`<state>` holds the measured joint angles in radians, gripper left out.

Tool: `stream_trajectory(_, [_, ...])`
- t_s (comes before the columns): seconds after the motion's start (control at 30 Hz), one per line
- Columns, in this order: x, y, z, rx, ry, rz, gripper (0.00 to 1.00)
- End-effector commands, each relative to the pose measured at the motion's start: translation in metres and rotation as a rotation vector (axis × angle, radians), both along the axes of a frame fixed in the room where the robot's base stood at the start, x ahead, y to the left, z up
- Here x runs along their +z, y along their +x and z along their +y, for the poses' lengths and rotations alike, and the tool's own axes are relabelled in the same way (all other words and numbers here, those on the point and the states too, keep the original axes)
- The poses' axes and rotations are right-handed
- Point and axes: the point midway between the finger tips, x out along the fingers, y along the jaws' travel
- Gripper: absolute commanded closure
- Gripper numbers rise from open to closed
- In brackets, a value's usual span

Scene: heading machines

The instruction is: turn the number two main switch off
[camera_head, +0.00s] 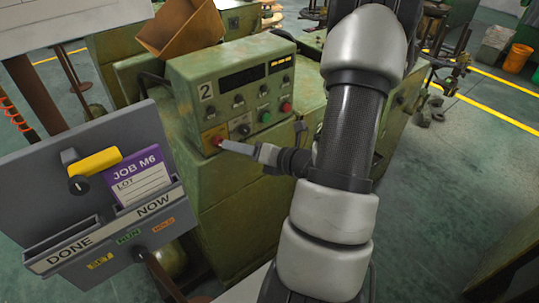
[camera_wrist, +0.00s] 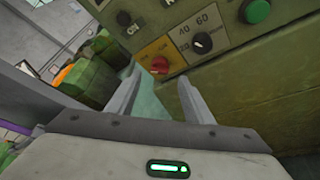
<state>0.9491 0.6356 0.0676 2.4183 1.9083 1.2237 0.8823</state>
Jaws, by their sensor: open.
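The green control box (camera_head: 235,85) marked 2 stands on the number two machine. Its red main switch (camera_head: 217,140) sits on a yellow-orange plate at the lower left of the panel. In the wrist view the red switch (camera_wrist: 159,66) lies ahead of my gripper, between the line of its two fingers. My gripper (camera_head: 222,144) is at the panel's lower left, its fingertips close to the switch in the head view. In the wrist view my gripper (camera_wrist: 160,90) is open with nothing between its fingers. I cannot tell whether a finger touches the switch.
A black selector marked 40 and 60 (camera_wrist: 202,43) and a green button (camera_wrist: 257,11) are right of the switch. A grey card holder (camera_head: 50,190) with a purple JOB M6 card (camera_head: 138,178) stands in front at left. An orange bin (camera_head: 517,58) is far right.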

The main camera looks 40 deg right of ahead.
Motion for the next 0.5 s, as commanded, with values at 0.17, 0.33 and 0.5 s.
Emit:
stream_trajectory(0.17, [0.013, -0.043, -0.016, -0.006, -0.002, -0.001, 0.53])
stream_trajectory(0.33, [0.024, -0.078, -0.027, -0.005, -0.002, -0.001, 0.53])
stream_trajectory(0.5, [0.031, -0.102, -0.034, -0.003, -0.001, -0.001, 0.53])
